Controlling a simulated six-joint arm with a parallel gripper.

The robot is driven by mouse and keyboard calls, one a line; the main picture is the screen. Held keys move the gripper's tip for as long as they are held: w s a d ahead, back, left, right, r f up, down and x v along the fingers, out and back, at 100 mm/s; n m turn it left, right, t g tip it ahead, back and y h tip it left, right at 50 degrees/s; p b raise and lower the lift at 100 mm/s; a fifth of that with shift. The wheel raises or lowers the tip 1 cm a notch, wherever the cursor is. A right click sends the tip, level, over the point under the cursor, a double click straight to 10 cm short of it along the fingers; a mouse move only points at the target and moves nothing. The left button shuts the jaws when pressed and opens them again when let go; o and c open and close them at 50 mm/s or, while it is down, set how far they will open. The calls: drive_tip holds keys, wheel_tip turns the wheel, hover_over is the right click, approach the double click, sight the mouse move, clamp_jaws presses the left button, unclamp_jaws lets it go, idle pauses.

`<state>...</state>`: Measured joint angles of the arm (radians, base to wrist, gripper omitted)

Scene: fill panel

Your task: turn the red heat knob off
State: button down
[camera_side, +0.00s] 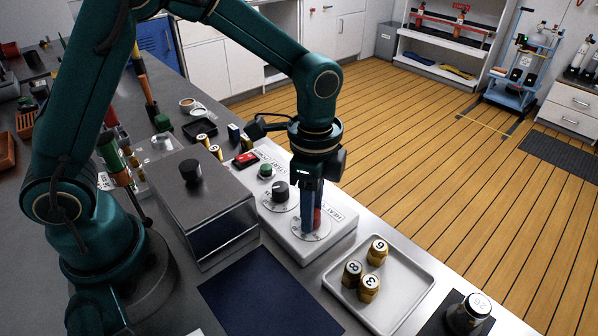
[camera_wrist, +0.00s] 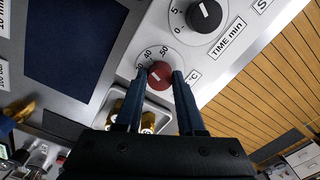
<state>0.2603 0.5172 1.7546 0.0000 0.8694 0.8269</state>
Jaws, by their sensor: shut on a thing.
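The red heat knob (camera_wrist: 160,75) sits on a white dial with numbers up to 50 on the white panel (camera_wrist: 160,22). Its pale pointer line slants towards the dial numbers at the upper left in the wrist view. My gripper (camera_wrist: 159,75) is shut on the knob, one finger on each side. In the side view my gripper (camera_side: 311,225) points straight down at the panel's front dial. Only a strip of the red knob (camera_side: 317,217) shows there, as the fingers hide the rest.
A black time knob (camera_side: 280,190), a green button (camera_side: 266,170) and a red switch (camera_side: 246,159) share the panel. A metal box (camera_side: 205,205) stands left of it. A white tray (camera_side: 408,292) with brass weights lies at the right. A dark blue mat (camera_side: 268,295) lies in front.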

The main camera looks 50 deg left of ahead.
drive_tip(key=n, duration=0.8)
drive_tip(key=shift+n, duration=0.3)
drive_tip(key=n, duration=0.4)
drive_tip(key=shift+n, duration=2.1)
drive_tip(key=c, duration=0.5)
unclamp_jaws()
drive_tip(key=shift+r, duration=0.15)
drive_tip(key=shift+r, duration=2.45)
